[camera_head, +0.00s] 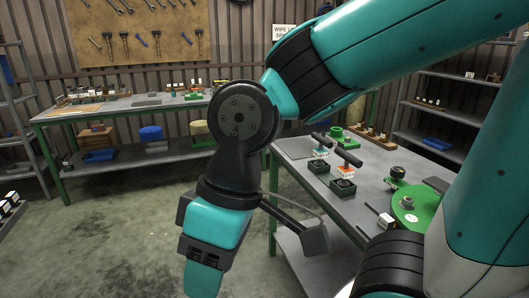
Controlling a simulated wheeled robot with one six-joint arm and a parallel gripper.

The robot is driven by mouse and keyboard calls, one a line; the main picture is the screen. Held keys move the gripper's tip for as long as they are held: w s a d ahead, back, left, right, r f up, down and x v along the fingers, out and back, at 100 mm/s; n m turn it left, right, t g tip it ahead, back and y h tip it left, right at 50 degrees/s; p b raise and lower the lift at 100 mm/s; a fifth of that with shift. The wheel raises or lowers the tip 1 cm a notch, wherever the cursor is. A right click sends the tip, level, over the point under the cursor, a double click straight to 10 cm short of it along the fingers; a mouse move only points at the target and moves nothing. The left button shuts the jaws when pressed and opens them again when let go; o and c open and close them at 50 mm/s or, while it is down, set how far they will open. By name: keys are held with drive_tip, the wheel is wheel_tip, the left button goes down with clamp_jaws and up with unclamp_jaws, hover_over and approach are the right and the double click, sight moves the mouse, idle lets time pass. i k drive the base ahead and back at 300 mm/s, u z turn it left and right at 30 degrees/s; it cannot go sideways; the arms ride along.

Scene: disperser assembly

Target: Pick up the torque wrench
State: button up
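I cannot tell for certain which thing is the torque wrench. Two tools with black bar-shaped tops stand on the right workbench (288,147): one with a teal and white lower part (320,152), one with an orange and white lower part (346,171). My teal and black arm bends down in front of the room, and its lower end is left of this workbench, apart from both tools. A grey block on a dark bar sticks out from my wrist towards the bench. I cannot make out gripper fingertips or anything held.
Two black open boxes (343,188), a green fitting (338,137) and a large green disc (414,207) also stand on the right bench. My arm hides part of it. A back bench (60,116) holds small parts. Open concrete floor (105,230) lies at left.

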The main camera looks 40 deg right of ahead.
sight(346, 172)
drive_tip(key=i, duration=2.05)
drive_tip(key=z, duration=3.15)
